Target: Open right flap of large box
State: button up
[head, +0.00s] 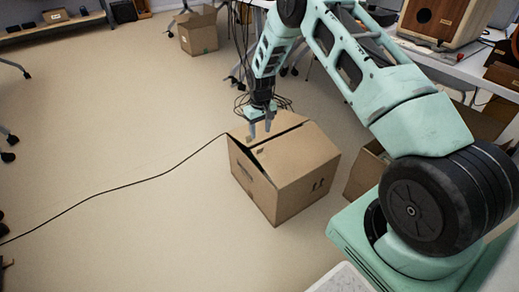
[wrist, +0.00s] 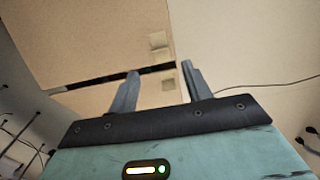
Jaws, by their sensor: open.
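The large cardboard box (head: 262,192) stands on the floor in the middle of the head view. Its top flaps are nearly closed, with a dark slit between them. The right flap (head: 303,152) lies on the near right side of the slit and looks slightly raised. My gripper (head: 260,134) is just above the far left part of the box top, pointing down. In the wrist view my gripper (wrist: 161,74) is open with nothing between its fingers. The dark slit (wrist: 85,83) runs across behind the fingers there. I cannot tell whether a fingertip touches a flap.
A black cable (head: 120,185) runs over the floor to the box. Another open box (head: 366,172) stands close on the right, beside my base. A smaller box (head: 199,33) is at the back. A desk (head: 465,68) is on the right. The floor on the left is mostly clear.

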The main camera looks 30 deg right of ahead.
aim_at(260, 146)
notch_tip(260, 146, down, 9)
jog(key=shift+r+b, duration=0.1)
jog(key=shift+b, duration=0.9)
grip_shut()
